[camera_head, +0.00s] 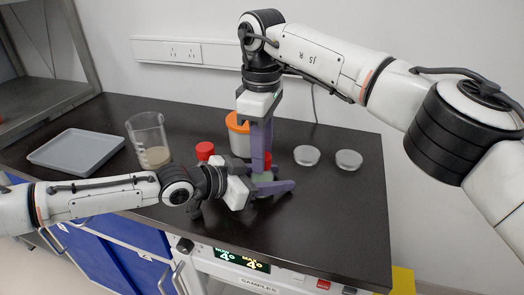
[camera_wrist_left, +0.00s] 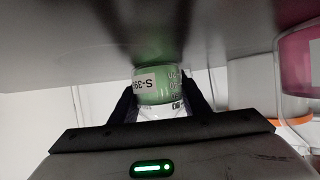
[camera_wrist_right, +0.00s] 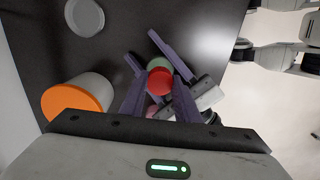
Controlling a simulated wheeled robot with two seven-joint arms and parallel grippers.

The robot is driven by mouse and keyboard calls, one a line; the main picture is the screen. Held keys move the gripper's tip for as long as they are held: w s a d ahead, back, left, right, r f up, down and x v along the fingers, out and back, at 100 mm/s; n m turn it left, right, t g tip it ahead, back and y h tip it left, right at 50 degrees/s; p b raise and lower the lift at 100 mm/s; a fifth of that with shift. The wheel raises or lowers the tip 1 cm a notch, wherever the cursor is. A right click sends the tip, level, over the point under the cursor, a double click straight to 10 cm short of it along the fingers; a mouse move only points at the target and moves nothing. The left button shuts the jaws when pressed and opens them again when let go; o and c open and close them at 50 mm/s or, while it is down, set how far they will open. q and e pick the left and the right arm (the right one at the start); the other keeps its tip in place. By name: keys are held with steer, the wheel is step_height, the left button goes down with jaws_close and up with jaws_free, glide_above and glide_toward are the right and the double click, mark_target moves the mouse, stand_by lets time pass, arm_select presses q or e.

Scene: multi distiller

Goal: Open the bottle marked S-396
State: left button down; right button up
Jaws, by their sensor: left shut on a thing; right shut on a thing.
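The green bottle (camera_head: 262,178) stands near the front of the dark bench. Its label, beginning S-39, shows in the left wrist view (camera_wrist_left: 154,84); the last character is hard to read. My left gripper (camera_head: 270,188) is shut around the bottle's body from the side, one finger on each side. My right gripper (camera_head: 264,158) points straight down from above and is shut on the bottle's red cap (camera_wrist_right: 159,82). The cap sits over the green body, mostly hidden by the fingers in the head view. I cannot tell whether it is loosened.
Another red cap (camera_head: 205,150) shows just left of the grippers. A white container with an orange lid (camera_head: 238,122) stands close behind. A beaker (camera_head: 149,138) and a grey tray (camera_head: 76,152) are at the left, two round dishes (camera_head: 307,155) (camera_head: 348,160) at the right. The bench's right front is clear.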

steer(key=n, duration=0.3)
steer(key=shift+n, duration=0.4)
steer(key=n, duration=0.4)
steer(key=shift+n, duration=0.3)
steer(key=n, duration=0.6)
steer(key=shift+r+n, duration=0.1)
steer(key=shift+n, duration=0.2)
steer(key=n, duration=0.6)
steer(key=shift+n, duration=0.3)
steer(key=n, duration=0.6)
steer(key=shift+n, duration=0.3)
steer(key=n, duration=0.6)
steer(key=shift+n, duration=0.3)
steer(key=n, duration=0.6)
steer(key=shift+n, duration=0.3)
steer(key=n, duration=0.6)
steer(key=shift+n, duration=0.3)
steer(key=n, duration=0.6)
steer(key=shift+r, duration=0.1)
steer(key=shift+r, duration=0.15)
steer(key=shift+r, duration=0.9)
